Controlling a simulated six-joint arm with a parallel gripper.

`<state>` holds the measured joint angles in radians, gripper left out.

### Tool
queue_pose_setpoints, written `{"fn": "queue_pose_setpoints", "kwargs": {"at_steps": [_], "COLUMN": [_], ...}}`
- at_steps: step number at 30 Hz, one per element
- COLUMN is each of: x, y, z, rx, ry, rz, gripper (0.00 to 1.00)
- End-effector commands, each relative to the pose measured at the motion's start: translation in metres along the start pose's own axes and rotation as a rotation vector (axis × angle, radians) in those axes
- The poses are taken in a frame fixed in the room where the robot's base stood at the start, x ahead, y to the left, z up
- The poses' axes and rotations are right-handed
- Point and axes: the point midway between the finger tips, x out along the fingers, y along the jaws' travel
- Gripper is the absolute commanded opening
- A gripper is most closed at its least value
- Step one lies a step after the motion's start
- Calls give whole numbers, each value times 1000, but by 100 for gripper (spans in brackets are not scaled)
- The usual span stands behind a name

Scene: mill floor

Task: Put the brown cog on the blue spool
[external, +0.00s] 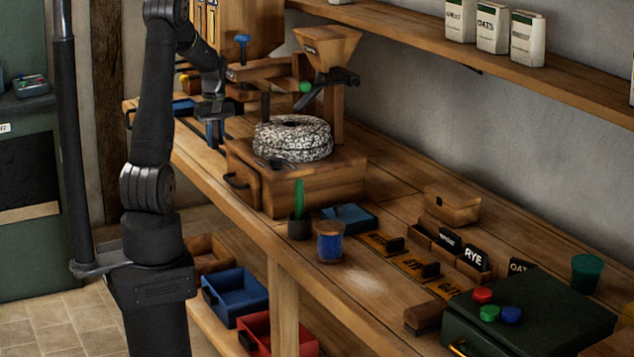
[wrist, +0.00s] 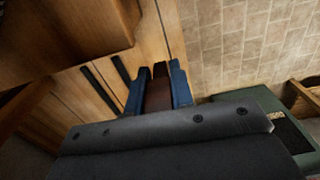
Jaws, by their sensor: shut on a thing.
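My gripper (external: 212,134) is at the left, over the far part of the bench, left of the millstone. In the wrist view its two blue fingers (wrist: 157,80) are shut on the brown cog (wrist: 158,97), a dark brown piece between them. The cog's full shape is hidden there, and I cannot make it out in the external view. The blue spool (external: 331,242), blue between wooden ends, stands upright on the bench near the front edge, far to the right of my gripper. Nothing shows on top of it.
The millstone (external: 292,138) on its wooden box (external: 315,185) stands between my gripper and the spool. Clear bench lies in front of the spool's right side.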

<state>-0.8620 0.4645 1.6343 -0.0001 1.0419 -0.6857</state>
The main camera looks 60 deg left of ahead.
Motion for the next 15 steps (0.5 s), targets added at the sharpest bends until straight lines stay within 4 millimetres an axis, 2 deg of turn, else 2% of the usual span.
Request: {"fn": "queue_pose_setpoints", "kwargs": {"at_steps": [3,8,10,13,15], "x": [-11,-18,-29,-59,-91], "y": [0,0,0,1,1], "z": [0,0,-1,-1,-1], "rx": [0,0,0,0,0], "ry": [1,0,3,6,8], "rz": [1,0,2,5,7], "gripper": [0,0,0,0,0]}}
